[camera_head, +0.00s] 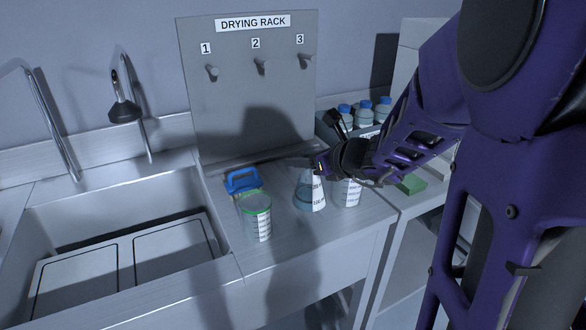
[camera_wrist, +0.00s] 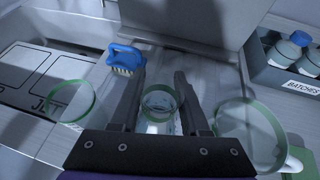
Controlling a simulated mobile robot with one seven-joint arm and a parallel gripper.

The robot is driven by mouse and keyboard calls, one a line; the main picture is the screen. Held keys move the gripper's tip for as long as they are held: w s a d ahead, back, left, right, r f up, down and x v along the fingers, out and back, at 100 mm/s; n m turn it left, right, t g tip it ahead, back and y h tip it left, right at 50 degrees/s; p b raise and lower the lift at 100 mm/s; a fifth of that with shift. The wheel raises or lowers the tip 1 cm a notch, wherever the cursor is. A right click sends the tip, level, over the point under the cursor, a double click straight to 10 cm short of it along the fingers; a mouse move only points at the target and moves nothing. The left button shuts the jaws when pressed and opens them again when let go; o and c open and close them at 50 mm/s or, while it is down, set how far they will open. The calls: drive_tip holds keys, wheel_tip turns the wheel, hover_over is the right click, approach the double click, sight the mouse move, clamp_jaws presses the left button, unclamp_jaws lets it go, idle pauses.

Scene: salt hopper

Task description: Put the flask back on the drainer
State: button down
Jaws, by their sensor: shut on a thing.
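The flask (camera_head: 309,195) is a clear conical glass vessel with printed markings, standing upright on the counter in the head view. In the wrist view I look down on its round greenish mouth (camera_wrist: 160,101), between the two fingers. My gripper (camera_head: 322,167) is at the flask's neck and shut on it. The flask's base appears to be at counter level; I cannot tell whether it touches. The drying rack (camera_head: 226,105) is a grey upright board with three pegs numbered 1, 2 and 3. All three pegs are empty.
A green-rimmed beaker (camera_head: 257,218) stands left of the flask, another beaker (camera_head: 347,192) close on its right. A blue brush (camera_head: 242,181) lies behind the left beaker. A sink (camera_head: 120,245) is at left. A bin of blue-capped bottles (camera_head: 364,114) stands behind right.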

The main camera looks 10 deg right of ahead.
sight(302, 173)
drive_tip(key=shift+f+b, duration=0.5)
drive_tip(key=shift+f, duration=1.25)
drive_tip(key=shift+f, duration=0.1)
drive_tip(key=shift+f, duration=0.15)
drive_tip(key=shift+c, duration=2)
unclamp_jaws()
